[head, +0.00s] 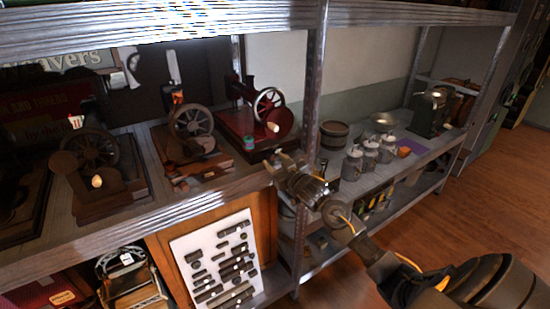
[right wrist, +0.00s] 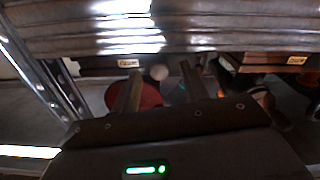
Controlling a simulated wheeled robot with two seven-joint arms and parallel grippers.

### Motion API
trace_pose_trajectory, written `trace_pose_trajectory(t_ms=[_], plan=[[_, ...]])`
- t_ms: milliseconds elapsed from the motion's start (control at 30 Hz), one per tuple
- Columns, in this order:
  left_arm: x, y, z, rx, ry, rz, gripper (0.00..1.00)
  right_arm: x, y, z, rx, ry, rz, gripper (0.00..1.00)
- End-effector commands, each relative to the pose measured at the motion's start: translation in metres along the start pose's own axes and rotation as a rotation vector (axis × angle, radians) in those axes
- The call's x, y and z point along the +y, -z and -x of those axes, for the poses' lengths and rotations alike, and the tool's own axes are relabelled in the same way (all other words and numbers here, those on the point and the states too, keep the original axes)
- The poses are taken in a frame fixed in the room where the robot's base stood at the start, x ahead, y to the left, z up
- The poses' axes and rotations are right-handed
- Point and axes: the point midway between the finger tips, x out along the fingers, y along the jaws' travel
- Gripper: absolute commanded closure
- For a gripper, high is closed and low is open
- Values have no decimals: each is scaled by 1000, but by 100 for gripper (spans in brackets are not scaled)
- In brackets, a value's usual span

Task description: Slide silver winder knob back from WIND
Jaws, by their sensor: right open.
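A red sewing machine (head: 240,122) with a spoked silver handwheel (head: 269,103) stands on the upper shelf. A small pale knob (head: 273,127) shows against a red disc beside the wheel. In the right wrist view a pale round knob (right wrist: 159,72) appears between the fingertips, with the red disc (right wrist: 146,97) behind the fingers. My right gripper (head: 281,162) is open at the shelf's front edge, just below the red machine. The fingers seem apart from the knob; exact depth is unclear. No WIND marking is legible. My left gripper is out of view.
Two darker machines (head: 192,122) (head: 93,150) stand to the left. A metal upright (head: 315,85) is close right of my gripper. Beyond it are jars (head: 352,163) and a wooden tub (head: 333,134). The shelf edge (head: 190,210) runs along the front.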

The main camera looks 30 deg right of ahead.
Motion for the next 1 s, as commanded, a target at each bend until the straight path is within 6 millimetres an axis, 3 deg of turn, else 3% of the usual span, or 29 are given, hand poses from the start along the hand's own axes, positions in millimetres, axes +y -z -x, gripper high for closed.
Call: trace_pose_trajectory(t_ms=[400, 733, 933, 1000], plan=[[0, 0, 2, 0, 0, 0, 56, 0, 0, -8, 0, 0, 0, 57], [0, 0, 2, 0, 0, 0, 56, 0, 0, -8, 0, 0, 0, 100], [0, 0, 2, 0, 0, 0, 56, -2, 0, -8, 0, 2, -1, 100], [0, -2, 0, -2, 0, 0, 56, -17, 0, -13, 2, 15, -6, 100]])
